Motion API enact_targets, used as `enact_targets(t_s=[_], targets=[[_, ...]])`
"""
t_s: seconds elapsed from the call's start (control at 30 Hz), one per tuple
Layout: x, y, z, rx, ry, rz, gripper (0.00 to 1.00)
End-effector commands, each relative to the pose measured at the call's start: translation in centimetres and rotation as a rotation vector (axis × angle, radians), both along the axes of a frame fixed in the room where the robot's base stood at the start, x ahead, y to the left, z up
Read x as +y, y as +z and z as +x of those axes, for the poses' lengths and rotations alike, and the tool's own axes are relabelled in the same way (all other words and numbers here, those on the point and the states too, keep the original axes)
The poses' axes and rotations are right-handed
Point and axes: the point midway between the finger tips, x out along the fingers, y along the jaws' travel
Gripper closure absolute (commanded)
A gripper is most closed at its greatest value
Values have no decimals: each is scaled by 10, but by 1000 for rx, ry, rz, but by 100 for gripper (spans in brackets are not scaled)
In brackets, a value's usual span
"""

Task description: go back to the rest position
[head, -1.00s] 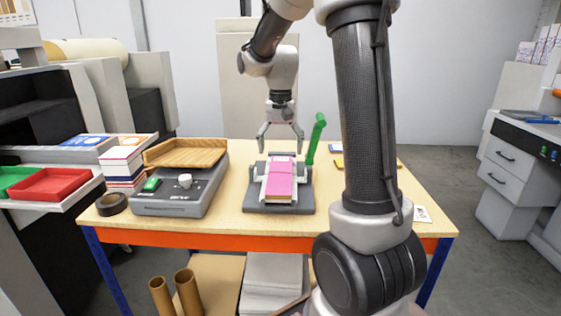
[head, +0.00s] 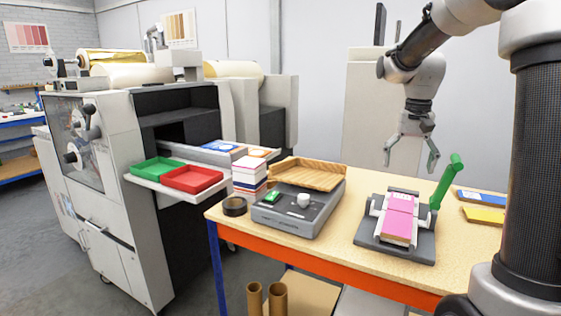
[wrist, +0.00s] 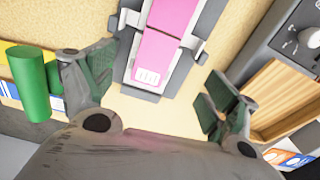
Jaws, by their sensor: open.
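My gripper (head: 411,155) hangs above the back of the wooden table (head: 320,248), fingers spread and empty. In the wrist view my gripper (wrist: 150,108) shows its two fingers wide apart, with nothing between them but the tabletop and the end of a pink block. The pink block (head: 399,217) lies in a grey clamping fixture (head: 410,247) with a green lever (head: 447,181), below and apart from the fingers. The pink block also shows in the wrist view (wrist: 158,58), with a white label at its near end.
A grey device (head: 290,220) with a wooden tray (head: 308,173) stands left of the fixture, beside a black tape roll (head: 234,206). Red (head: 193,180) and green (head: 157,169) trays sit on the machine at left. Blue (head: 480,197) and yellow (head: 484,215) flat items lie right of the lever.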

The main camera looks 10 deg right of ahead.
Motion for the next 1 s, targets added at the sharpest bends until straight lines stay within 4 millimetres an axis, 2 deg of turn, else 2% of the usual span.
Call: enact_targets(t_s=[0.07, 0.1, 0.5, 0.6, 0.73, 1.0], targets=[[2, -20, -16, 29, 84, 4, 13], [4, -24, -32, 29, 133, 4, 13], [37, -14, -183, -153, 454, -49, 13], [42, -14, -213, -215, 483, -66, 13], [47, -10, -234, -284, 499, -83, 13], [51, 3, -238, -354, 513, -98, 13]])
